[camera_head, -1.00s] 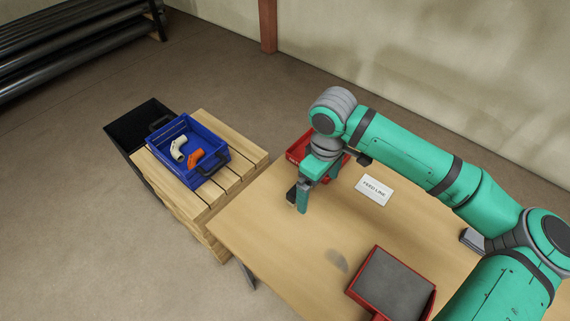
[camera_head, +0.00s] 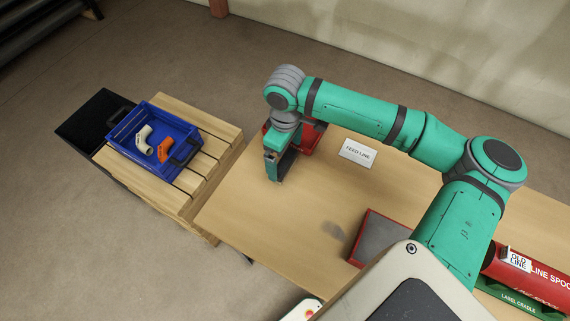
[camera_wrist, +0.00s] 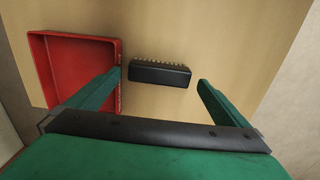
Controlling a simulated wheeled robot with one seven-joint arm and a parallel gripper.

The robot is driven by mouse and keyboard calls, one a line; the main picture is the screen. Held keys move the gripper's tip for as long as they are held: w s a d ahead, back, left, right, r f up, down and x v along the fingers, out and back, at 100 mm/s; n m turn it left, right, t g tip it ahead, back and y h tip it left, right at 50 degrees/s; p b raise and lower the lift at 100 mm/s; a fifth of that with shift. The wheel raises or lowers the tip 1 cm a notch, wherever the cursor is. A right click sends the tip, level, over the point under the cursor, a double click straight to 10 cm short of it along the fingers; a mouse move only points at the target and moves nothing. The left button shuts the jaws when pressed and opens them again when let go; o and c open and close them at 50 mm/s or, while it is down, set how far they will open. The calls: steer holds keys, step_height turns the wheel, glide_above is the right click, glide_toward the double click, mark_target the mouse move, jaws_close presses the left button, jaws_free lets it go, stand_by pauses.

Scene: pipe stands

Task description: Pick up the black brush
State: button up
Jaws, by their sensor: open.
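The black brush (camera_wrist: 160,74) lies on the wooden table in the wrist view, its row of bristles facing the far side. My gripper (camera_wrist: 159,82) is open, with one finger to the left of the brush and one to the right. Gaps show between both fingertips and the brush. In the head view my gripper (camera_head: 278,174) points down low over the table's left part. The brush cannot be clearly made out there, being hidden by the gripper.
A red tray (camera_wrist: 78,70) stands close to the left finger. On the table (camera_head: 300,215) are a FEED LINE sign (camera_head: 358,152), a grey-topped red box (camera_head: 384,240) and a red spool (camera_head: 530,277). A blue crate (camera_head: 153,143) with two pipe fittings sits on a slatted stand at left.

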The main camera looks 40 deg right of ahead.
mark_target(285, 161)
steer(key=shift+f, duration=2.2)
steer(key=c, duration=1.1)
steer(key=shift+r, duration=0.1)
